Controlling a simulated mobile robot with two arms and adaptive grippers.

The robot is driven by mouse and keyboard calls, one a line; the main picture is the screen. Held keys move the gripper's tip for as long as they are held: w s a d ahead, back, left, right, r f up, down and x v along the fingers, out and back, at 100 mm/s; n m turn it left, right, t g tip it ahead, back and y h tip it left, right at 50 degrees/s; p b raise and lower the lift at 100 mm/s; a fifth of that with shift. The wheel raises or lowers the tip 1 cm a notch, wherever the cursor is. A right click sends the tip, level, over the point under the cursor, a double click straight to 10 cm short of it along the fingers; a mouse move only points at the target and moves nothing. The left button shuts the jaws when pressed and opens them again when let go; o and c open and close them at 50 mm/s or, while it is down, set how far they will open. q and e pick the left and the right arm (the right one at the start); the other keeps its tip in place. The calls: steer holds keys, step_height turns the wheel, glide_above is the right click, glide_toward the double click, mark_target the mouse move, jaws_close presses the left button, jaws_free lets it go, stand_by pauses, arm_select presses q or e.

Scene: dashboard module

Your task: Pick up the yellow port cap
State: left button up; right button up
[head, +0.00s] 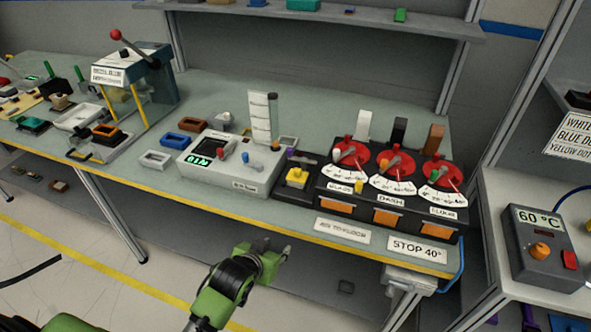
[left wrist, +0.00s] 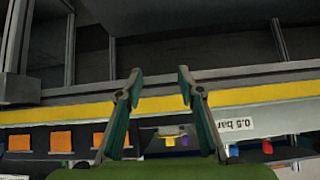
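A small yellow piece, which looks like the yellow port cap (head: 297,174), sits on a black block (head: 283,190) at the bench's front, left of the red dials. It also shows in the left wrist view as a small yellow spot (left wrist: 169,141) beyond the fingers, beside a purple one. My left gripper (head: 284,252) is in front of the bench edge, below and apart from the yellow piece. In the left wrist view my left gripper (left wrist: 158,80) has its two fingers spread with nothing between them. My right gripper is not in view.
The bench's yellow front edge (head: 130,172) runs between my left gripper and the black block. A grey box with a green display (head: 225,168) stands left of the block. The red dial panel (head: 390,172) stands right of it. A shelf (head: 330,17) hangs above the back.

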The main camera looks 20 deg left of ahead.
mark_target(297, 170)
arm_select(q)
steer(key=w+r+t, duration=0.2)
steer(key=w+r, duration=0.1)
steer(key=r, duration=0.5)
steer(key=w+r+t, duration=0.2)
steer(key=w+r, duration=0.1)
steer(key=r, duration=0.6)
steer(key=shift+n, duration=0.4)
steer(key=x, duration=0.2)
steer(key=p+x, duration=0.1)
steer(key=x, duration=0.5)
steer(key=shift+w+r+p, duration=0.3)
steer(key=shift+p, duration=0.05)
steer(key=shift+w+f, duration=0.15)
steer(key=shift+w, duration=0.3)
steer(key=shift+p+x, duration=0.8)
steer(key=shift+x, duration=1.6)
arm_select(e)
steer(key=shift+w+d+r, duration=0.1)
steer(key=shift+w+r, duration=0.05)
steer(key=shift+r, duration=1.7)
arm_select(q)
steer(key=shift+s+d+f, duration=0.1)
steer(key=shift+d, duration=0.05)
steer(key=c, duration=0.9)
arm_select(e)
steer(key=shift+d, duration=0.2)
